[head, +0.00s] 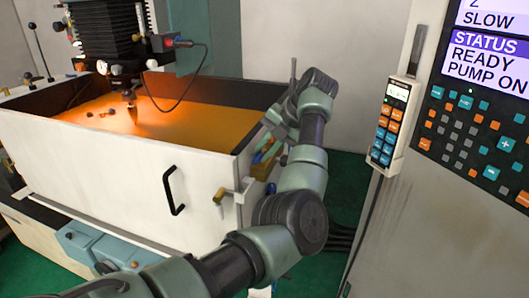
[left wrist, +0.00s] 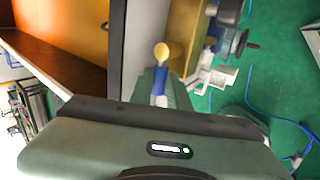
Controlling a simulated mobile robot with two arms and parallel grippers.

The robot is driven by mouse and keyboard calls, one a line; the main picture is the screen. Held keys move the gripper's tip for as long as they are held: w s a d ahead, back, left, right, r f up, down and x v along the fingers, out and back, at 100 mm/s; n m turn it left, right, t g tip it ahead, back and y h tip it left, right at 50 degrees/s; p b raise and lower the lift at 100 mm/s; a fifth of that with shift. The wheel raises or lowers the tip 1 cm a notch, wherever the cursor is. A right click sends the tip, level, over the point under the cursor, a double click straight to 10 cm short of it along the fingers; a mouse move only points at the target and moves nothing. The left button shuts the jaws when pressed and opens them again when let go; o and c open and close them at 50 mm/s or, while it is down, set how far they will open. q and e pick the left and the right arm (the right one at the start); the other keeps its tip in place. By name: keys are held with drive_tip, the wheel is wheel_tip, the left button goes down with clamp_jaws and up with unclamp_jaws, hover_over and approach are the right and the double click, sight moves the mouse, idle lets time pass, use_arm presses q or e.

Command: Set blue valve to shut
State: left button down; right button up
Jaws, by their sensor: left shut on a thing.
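The blue valve (head: 258,157) is on the right side wall of the white tank, near its front corner, and is partly hidden by my left gripper (head: 272,140). In the left wrist view the blue lever (left wrist: 160,84) stands at my left gripper (left wrist: 158,92), with a tan round end (left wrist: 162,53) beyond it. My left gripper is shut on this blue lever. The valve's body and exact lever angle are mostly hidden. My right gripper is in neither view.
A brass valve with a pale lever (head: 222,196) is on the tank's front near the corner. A black handle (head: 173,190) is on the front wall of the tank (head: 120,165). A control panel (head: 470,140) with a hanging pendant (head: 391,125) stands at right. Green floor lies between.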

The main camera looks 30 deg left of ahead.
use_arm(q)
drive_tip(key=c, duration=1.6)
unclamp_jaws()
drive_tip(key=shift+w+a+f, duration=0.1)
drive_tip(key=b+v, duration=0.2)
drive_tip(key=v, duration=0.5)
drive_tip(key=shift+d+r, duration=0.25)
drive_tip(key=shift+r, duration=0.1)
